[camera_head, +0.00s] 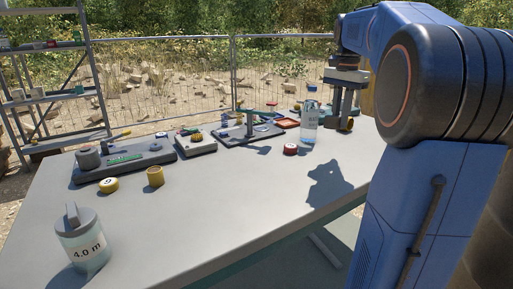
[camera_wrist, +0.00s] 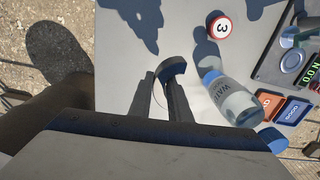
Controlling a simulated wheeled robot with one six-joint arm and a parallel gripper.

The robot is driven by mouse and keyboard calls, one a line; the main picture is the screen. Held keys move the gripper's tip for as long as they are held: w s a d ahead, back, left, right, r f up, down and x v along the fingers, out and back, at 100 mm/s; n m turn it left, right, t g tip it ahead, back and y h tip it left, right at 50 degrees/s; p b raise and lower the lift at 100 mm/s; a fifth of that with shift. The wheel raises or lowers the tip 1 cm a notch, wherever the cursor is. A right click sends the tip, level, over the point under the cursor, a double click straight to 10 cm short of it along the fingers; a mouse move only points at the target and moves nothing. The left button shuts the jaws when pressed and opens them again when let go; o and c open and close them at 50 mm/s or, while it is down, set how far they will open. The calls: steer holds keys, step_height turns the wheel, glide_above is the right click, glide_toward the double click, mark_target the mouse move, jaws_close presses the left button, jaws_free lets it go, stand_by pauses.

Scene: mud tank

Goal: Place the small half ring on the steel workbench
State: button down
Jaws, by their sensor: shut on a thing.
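The small half ring (camera_wrist: 174,66), a dark blue-grey curved piece, sits between the fingertips of my gripper (camera_wrist: 166,88) in the wrist view. The gripper is shut on it, and the fingers hide part of it. The grey bench top (camera_wrist: 120,65) lies below the gripper in the wrist view. The gripper's shadow falls on the bare top, apart from the gripper.
A water bottle (camera_head: 309,122) stands close to the gripper; it also shows in the wrist view (camera_wrist: 236,100). A red numbered disc (camera_head: 290,149) is nearby. Device trays (camera_head: 125,160), yellow pieces (camera_head: 155,176) and a jar (camera_head: 82,245) stand left. The front middle is clear.

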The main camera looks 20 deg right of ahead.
mark_target(334, 157)
steer(key=shift+a, duration=0.1)
steer(key=shift+f, duration=5)
steer(key=shift+f, duration=0.15)
steer(key=c, duration=1.6)
jaws_free()
steer(key=shift+s, duration=0.1)
steer(key=shift+c, duration=0.2)
step_height(334, 157, up, 12)
steer(key=shift+r, duration=0.15)
